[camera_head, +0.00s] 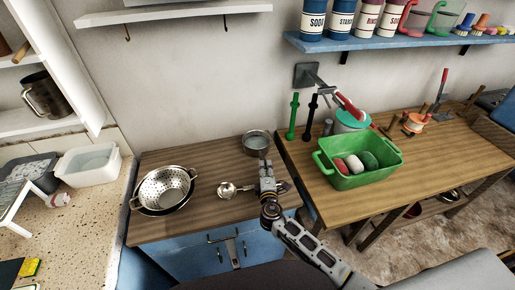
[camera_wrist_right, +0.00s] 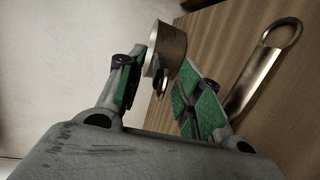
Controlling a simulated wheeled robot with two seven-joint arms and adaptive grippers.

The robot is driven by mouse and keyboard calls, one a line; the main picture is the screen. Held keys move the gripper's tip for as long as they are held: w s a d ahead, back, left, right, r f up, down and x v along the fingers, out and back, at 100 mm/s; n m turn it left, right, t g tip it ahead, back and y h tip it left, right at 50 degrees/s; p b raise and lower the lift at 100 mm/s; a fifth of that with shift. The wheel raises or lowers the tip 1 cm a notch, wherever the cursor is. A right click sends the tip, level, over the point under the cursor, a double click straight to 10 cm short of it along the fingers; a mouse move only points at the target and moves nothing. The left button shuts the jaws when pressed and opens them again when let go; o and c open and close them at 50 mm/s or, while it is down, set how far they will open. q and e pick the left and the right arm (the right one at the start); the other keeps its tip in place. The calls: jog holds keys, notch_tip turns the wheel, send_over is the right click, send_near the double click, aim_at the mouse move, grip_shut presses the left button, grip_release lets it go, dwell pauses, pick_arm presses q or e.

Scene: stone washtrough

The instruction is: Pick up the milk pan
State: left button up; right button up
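The milk pan (camera_head: 256,141) is a small grey metal pan upright at the back of the brown wooden counter. In the right wrist view the pan (camera_wrist_right: 168,42) shows just beyond the fingertips, with a short dark part, perhaps its handle, between them. My right gripper (camera_head: 265,164) is in front of the pan, over the counter. In the wrist view the right gripper (camera_wrist_right: 160,82) has its green-padded fingers apart. I cannot tell whether either finger touches the pan. My left gripper is not in view.
A steel colander (camera_head: 165,189) stands on the counter's left side. A ladle (camera_head: 228,189) lies beside my gripper; a ring-ended metal handle (camera_wrist_right: 258,80) shows in the wrist view. A green basin (camera_head: 350,178) stands on the right table (camera_head: 430,160). A blue shelf (camera_head: 400,41) hangs above.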

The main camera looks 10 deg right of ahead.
jog(key=shift+x, duration=1)
grip_shut()
